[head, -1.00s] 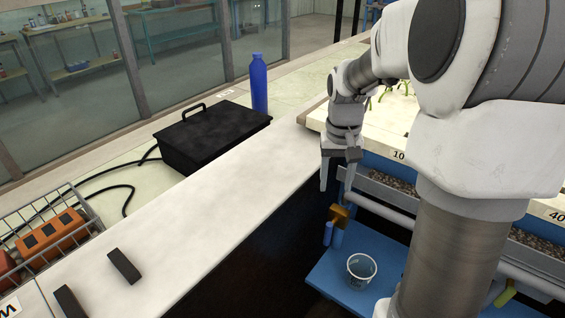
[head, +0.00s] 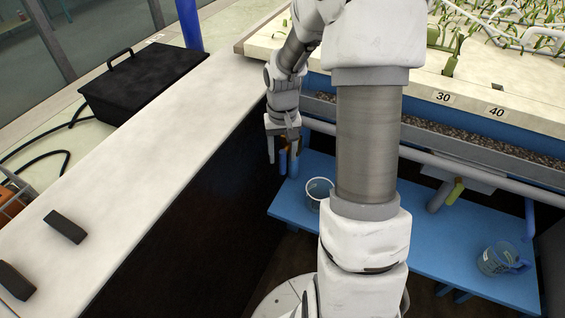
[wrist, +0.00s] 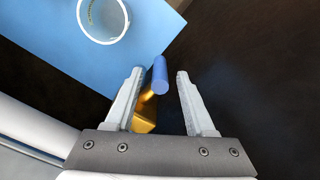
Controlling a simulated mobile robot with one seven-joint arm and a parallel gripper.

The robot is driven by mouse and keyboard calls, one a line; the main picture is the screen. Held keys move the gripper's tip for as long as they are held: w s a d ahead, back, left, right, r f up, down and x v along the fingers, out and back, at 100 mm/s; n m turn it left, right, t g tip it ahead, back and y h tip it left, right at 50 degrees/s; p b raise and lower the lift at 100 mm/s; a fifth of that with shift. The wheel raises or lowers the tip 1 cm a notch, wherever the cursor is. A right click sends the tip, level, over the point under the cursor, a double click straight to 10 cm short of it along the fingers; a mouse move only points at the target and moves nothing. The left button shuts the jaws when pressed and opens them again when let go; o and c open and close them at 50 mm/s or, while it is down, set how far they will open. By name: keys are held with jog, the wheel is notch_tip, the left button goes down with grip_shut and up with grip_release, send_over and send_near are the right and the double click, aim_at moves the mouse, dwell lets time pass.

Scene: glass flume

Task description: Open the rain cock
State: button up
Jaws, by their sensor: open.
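A brass cock with a blue handle is below the flume's near corner. In the wrist view its brass body (wrist: 146,112) and the rounded blue handle (wrist: 160,76) show between my fingers. In the head view the blue handle (head: 283,163) is partly hidden by my gripper (head: 283,156). My gripper is open and points down, with one finger on each side of the handle. In the wrist view a dark gap shows between the handle and the right finger; the left finger is nearer the brass body. I see no label that names the cock.
A clear cup (head: 319,192) stands on the blue shelf (head: 390,245) beside the cock. A second cock with a yellow-green handle (head: 455,190) and a blue-tinted jug (head: 498,259) are farther right. The white counter (head: 140,150) has a dark side close left of my gripper.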

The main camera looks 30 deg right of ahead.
jog(key=shift+f, duration=1.3)
jog(key=c, duration=0.8)
grip_shut()
jog(key=shift+w+a, duration=0.15)
